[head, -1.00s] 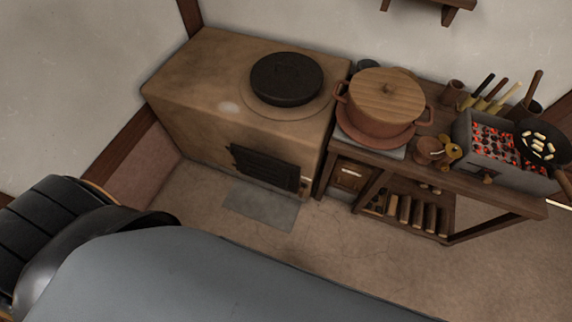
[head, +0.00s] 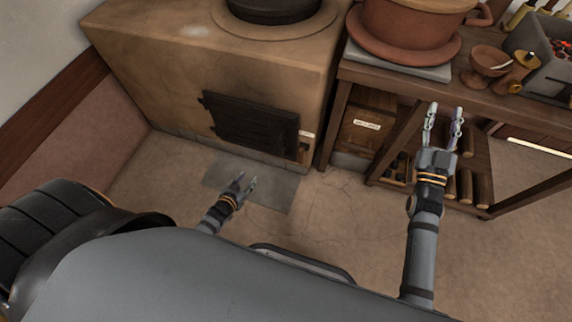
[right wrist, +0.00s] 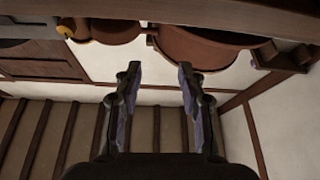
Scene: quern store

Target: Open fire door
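The fire door (head: 250,124) is a dark ribbed metal door on the front of the brown clay stove (head: 170,75). It looks shut. A small latch or handle (head: 304,147) with a pale tag sits at its right edge.
The wooden table (head: 440,92) bears a large clay pot (head: 405,35), a small bowl (head: 487,62) and a grey brazier (head: 540,45). A labelled wooden box (head: 366,124) and several logs (head: 466,187) are beneath. Open floor (head: 320,215) lies before the stove.

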